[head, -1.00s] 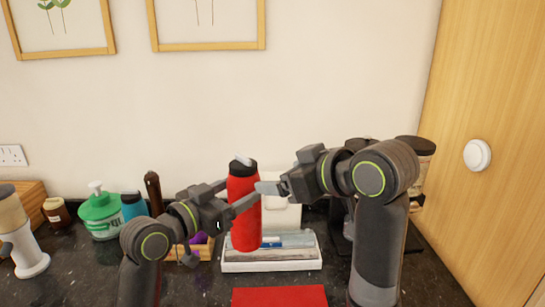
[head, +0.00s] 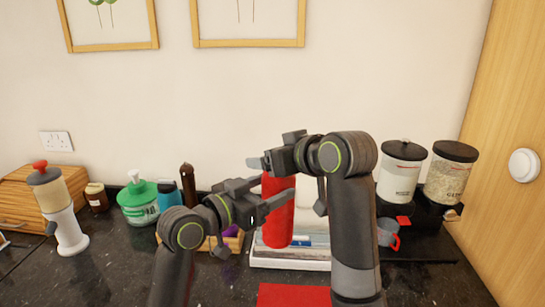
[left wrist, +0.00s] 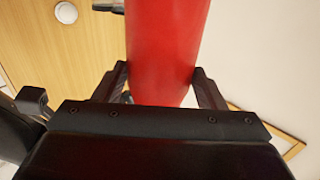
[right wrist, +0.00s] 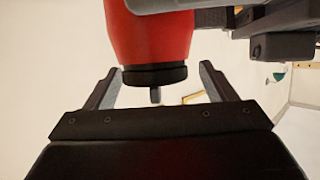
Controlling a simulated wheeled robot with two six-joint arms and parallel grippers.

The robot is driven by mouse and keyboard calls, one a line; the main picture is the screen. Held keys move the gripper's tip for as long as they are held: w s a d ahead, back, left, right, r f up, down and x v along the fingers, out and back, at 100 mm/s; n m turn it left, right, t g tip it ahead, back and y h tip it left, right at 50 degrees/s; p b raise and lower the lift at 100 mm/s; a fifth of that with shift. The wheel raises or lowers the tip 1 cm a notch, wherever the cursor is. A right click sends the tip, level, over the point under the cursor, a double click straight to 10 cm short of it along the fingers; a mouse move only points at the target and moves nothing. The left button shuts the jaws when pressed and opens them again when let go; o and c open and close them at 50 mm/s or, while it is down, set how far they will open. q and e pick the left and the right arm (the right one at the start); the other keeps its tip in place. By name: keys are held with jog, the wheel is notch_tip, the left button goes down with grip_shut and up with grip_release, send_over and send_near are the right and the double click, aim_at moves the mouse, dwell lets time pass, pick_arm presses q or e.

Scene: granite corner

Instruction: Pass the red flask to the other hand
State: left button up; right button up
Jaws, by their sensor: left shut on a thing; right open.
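The red flask (head: 279,228) is upright in the head view, its top hidden behind my right gripper. My left gripper (head: 270,199) is shut on the flask's body; the left wrist view shows the red body (left wrist: 165,50) between its fingers. My right gripper (head: 262,162) is open at the flask's upper end. In the right wrist view, the flask's black cap (right wrist: 154,75) lies between the spread fingers (right wrist: 160,75), with clear gaps on both sides. A grey finger of my left gripper crosses the flask at the top of that view.
A green-lidded jar (head: 138,203) and other items stand left. Dark counter (head: 110,280) shows at front left.

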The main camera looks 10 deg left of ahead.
pick_arm(q)
jog(key=shift+r, duration=0.1)
pick_arm(e)
jog(key=shift+w+a+f, duration=0.25)
jog(key=shift+w+a, duration=0.15)
jog(key=shift+a, duration=0.05)
jog(key=shift+c, duration=0.5)
jog(key=c, duration=1.2)
pick_arm(q)
jog(key=o, duration=1.7)
pick_arm(e)
jog(key=shift+r, duration=0.1)
jog(key=shift+c, duration=0.8)
